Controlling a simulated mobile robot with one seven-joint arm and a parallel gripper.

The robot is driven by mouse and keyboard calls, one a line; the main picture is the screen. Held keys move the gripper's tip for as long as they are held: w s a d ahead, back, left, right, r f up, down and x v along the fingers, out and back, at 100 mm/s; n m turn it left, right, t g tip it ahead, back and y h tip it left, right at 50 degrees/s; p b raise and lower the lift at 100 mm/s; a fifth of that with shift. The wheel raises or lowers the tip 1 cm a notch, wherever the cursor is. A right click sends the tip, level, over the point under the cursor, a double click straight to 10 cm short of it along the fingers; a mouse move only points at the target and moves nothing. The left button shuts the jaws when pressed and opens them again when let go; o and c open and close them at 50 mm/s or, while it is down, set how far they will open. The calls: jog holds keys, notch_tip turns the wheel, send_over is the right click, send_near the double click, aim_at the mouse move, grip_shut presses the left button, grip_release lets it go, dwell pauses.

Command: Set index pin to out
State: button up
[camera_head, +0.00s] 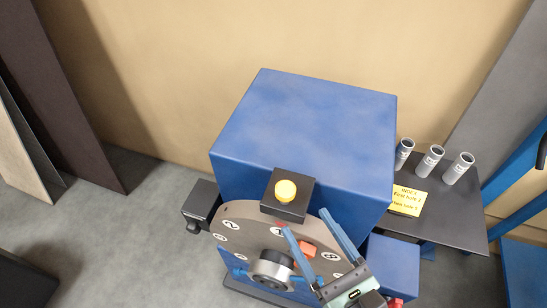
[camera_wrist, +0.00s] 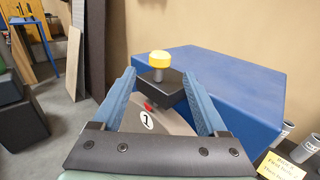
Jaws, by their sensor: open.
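The index pin appears to be the yellow knob (camera_head: 286,190) on a black block (camera_head: 290,207) at the front top edge of the blue housing (camera_head: 305,125). In the wrist view the yellow knob (camera_wrist: 161,59) stands on a short grey stem above the black block (camera_wrist: 160,84). Below it is a grey numbered disc (camera_head: 245,238) with a central hub (camera_head: 272,268). The wrist view shows label 1 (camera_wrist: 146,121) and a red mark near it. My gripper (camera_head: 304,220) is open and empty, in front of the disc. In the wrist view the knob lies between its fingers (camera_wrist: 158,72), farther away.
A dark side table (camera_head: 455,220) at right holds three grey cylinders (camera_head: 432,160) and a yellow note (camera_head: 408,201). A black bracket (camera_head: 202,205) sticks out left of the disc. A smaller blue box (camera_head: 393,264) stands at lower right.

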aim_at(281, 182)
jog(key=p+x, duration=0.3)
jog(key=x, duration=0.9)
jog(key=shift+w, duration=0.1)
jog(key=shift+c, duration=0.3)
grip_shut()
dwell(0.8)
